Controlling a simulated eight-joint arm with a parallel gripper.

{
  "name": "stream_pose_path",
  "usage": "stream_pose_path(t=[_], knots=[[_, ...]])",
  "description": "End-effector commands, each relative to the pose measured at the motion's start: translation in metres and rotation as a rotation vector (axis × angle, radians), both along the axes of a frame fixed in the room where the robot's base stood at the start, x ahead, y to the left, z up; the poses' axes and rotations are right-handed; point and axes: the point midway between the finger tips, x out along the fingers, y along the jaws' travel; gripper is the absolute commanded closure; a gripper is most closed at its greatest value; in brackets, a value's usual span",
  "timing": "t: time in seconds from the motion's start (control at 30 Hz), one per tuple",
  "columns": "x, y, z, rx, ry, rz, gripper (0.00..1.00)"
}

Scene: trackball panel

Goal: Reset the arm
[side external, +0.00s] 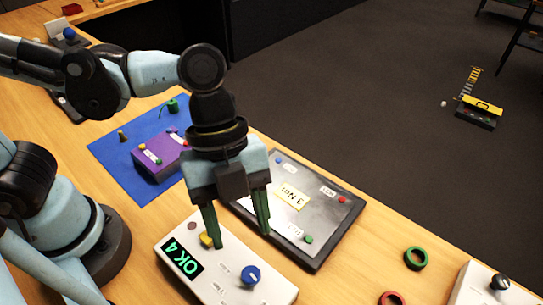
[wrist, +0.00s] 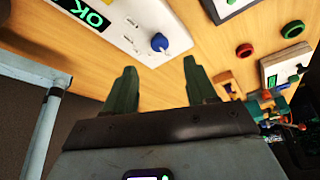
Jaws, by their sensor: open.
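My gripper (side external: 238,236) is open and empty, with its two green fingers pointing down above the wooden table. In the side view it hangs over the far part of a white panel (side external: 262,288) with a green "OK 4" display (side external: 185,257), a blue knob (side external: 251,274) and a yellow part (side external: 206,240) beside one finger. The wrist view shows my fingers (wrist: 162,85) apart with bare wood between them. The white panel (wrist: 115,18) and its blue knob (wrist: 159,42) are at the upper left there.
A black-framed grey board (side external: 325,225) with a yellow note lies beyond the white panel. A purple box (side external: 158,155) sits on a blue mat (side external: 115,155). Green (side external: 415,258) and red (side external: 391,298) rings lie at right, near another white box (side external: 480,290) with a black knob.

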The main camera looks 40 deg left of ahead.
Motion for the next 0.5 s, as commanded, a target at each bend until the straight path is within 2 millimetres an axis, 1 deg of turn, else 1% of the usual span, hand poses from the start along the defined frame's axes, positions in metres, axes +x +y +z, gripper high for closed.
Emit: stream_pose_path(t=[0.03,0.33,0.5], knots=[[0.001,0.003,0.006,0.001,0.001,0.003,0.44],[0.008,0.015,0.042,0.0,0.0,0.002,0.44],[0.001,0.013,0.035,0.044,0.001,0.106,0.44]])
